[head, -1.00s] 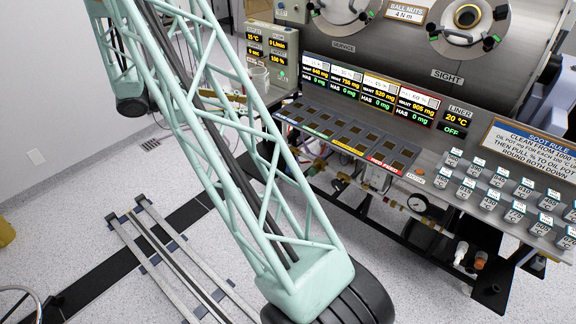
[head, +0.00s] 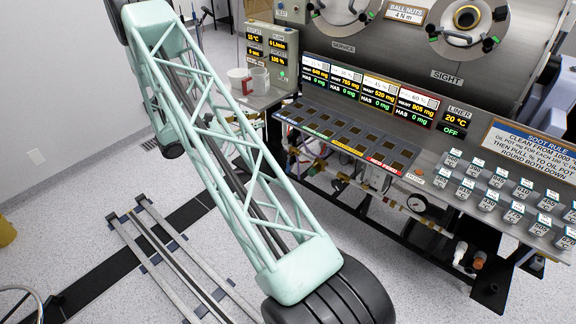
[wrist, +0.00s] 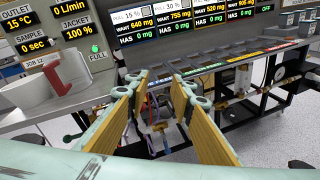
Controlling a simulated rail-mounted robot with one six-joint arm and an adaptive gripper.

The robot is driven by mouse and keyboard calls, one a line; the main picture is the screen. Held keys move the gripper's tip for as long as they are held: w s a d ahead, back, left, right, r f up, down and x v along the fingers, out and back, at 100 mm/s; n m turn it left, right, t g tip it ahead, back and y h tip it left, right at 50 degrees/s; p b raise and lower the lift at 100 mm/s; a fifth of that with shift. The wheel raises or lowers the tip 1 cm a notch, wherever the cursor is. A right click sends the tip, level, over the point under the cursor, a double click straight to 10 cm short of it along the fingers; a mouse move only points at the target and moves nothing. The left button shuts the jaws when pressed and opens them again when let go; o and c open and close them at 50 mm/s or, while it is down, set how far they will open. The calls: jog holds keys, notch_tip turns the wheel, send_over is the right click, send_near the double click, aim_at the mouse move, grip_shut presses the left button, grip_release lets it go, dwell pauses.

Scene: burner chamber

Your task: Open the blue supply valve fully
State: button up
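I cannot make out a blue supply valve in either view. Pipes and brass fittings (head: 312,158) show under the bench, too small to tell apart, and they show again beyond my gripper in the wrist view (wrist: 160,128). My gripper (wrist: 160,82) is open and empty in the wrist view, its two tan-padded fingers apart and pointing toward the bench front. The display panel (wrist: 62,28) reads 0 L/min flow and 100 % jacket.
Floor rails (head: 170,260) lie at lower left.

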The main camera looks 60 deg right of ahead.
jog(key=d+f+n+t+h, duration=0.15)
jog(key=d+f, duration=0.25)
jog(key=f, duration=0.5)
jog(key=n+t+h+p, duration=0.1)
jog(key=n+t+h, duration=0.1)
jog(key=n+t, duration=0.4)
send_near(288, 168)
jog(key=a+r, duration=0.1)
jog(key=w+a+r+n+g, duration=0.1)
jog(key=a, duration=0.1)
jog(key=shift+r, duration=0.15)
jog(key=shift+d, duration=0.15)
jog(key=shift+s+d+b, duration=0.15)
jog(key=shift+d+b, duration=0.75)
jog(key=shift+d, duration=5.85)
jog(key=shift+c, duration=0.7)
grip_shut()
